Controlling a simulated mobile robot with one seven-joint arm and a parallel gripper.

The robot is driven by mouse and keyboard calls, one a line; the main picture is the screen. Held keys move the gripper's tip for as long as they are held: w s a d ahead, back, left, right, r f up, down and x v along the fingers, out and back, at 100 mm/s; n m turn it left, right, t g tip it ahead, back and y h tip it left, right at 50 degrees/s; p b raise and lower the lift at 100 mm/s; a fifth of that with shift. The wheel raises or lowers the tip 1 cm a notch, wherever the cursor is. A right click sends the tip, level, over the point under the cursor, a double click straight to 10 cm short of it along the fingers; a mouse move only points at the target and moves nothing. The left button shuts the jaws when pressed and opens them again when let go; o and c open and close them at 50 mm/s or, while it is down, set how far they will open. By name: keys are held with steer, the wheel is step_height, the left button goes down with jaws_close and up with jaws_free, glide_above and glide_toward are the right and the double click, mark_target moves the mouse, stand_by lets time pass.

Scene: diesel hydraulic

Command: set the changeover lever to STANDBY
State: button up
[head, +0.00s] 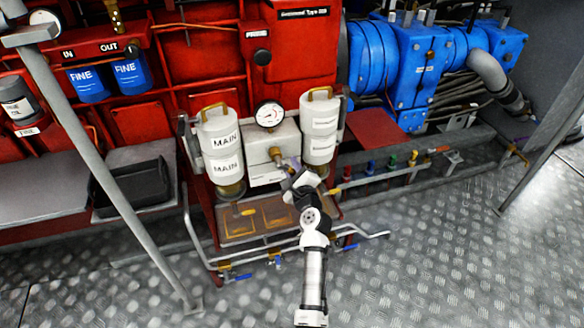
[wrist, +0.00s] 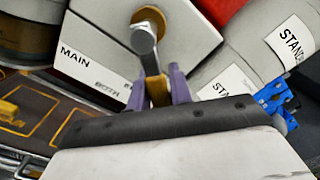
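The changeover lever (wrist: 152,60) sits on the pale block between the filter canisters. In the wrist view it has a round brass pivot and a metal arm with a brown-gold lower part. It points down the picture towards my gripper, right of the "MAIN" label (wrist: 75,58). My gripper (wrist: 159,90) has its two purple fingers close on either side of the lever's lower part, with little or no gap seen, so it looks shut on it. In the head view my gripper (head: 288,172) is at the block's front, where the lever is small and partly hidden.
A canister marked MAIN (head: 222,150) stands left of the block. Another canister (head: 319,130) stands close on the right; STANDBY labels (wrist: 290,42) show there in the wrist view. A gauge (head: 269,115) is above. Pipes with a blue-handled valve (head: 238,277) run below.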

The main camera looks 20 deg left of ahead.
steer(key=o, duration=0.3)
steer(key=v, duration=1.3)
steer(key=shift+s+d, duration=0.3)
